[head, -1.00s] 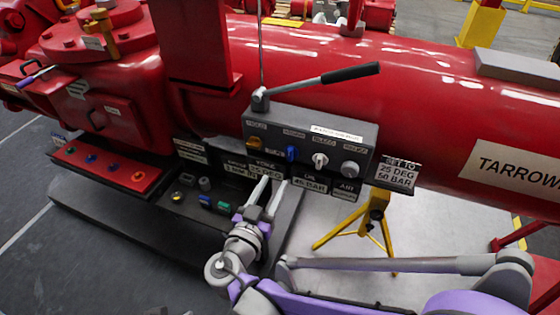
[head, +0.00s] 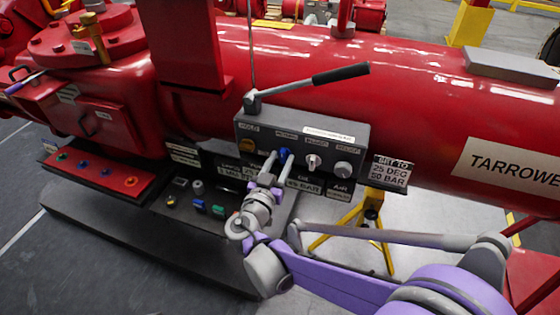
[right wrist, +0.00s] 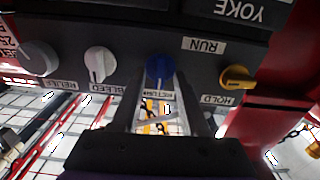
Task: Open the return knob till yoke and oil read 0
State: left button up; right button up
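The blue return knob (head: 285,153) is second from the left on the front of the dark control box (head: 352,130). It also shows in the right wrist view (right wrist: 159,68), where the picture is upside down. My right gripper (head: 278,158) is at this knob. Its two fingers (right wrist: 158,90) are parted, with their tips near the knob's two sides; I cannot tell whether they touch it. The oil plate (head: 304,184) below the box seems to read 45 BAR. The yoke plate (head: 262,172) is partly hidden by my gripper, and its value is unclear. My left gripper is not in view.
An orange hold knob (head: 249,145), white bleed knob (head: 313,162) and grey relief knob (head: 343,169) share the panel. A lever (head: 310,84) sticks out above the box. A sign (head: 390,172) reads SET TO 25 DEG 50 BAR. A yellow stand (head: 372,206) is below right.

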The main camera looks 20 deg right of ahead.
grip_shut()
